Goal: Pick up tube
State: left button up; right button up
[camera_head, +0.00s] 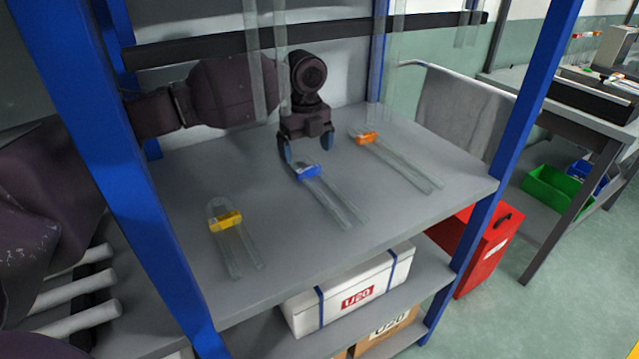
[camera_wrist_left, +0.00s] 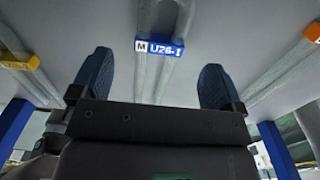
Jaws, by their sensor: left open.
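Three clear U-shaped tubes lie on the grey shelf (camera_head: 292,236), each with a coloured label block. The blue-labelled tube (camera_head: 332,200) is in the middle, the yellow-labelled tube (camera_head: 238,246) at left and the orange-labelled tube (camera_head: 405,165) at right. My left gripper (camera_head: 308,155) is open and empty, at the curved end of the blue-labelled tube, its fingers either side of it. In the left wrist view the blue label (camera_wrist_left: 160,47) reads U26-1 and appears between the fingertips of my left gripper (camera_wrist_left: 155,75). I cannot tell whether they touch the tube. My right gripper is out of view.
Blue posts (camera_head: 143,190) frame the shelf, and clear vertical strips (camera_head: 265,60) hang at its back. A white box (camera_head: 350,288) stands on the lower shelf. A red cabinet (camera_head: 487,255) is at right. The shelf between the tubes is clear.

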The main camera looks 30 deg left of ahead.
aim_at(307, 165)
pick_arm(q)
notch_tip(307, 165, down, 5)
jog(key=shift+f+b, duration=0.1)
jog(key=shift+b, duration=0.4)
jog(key=shift+c, duration=0.2)
jog(key=c, duration=1)
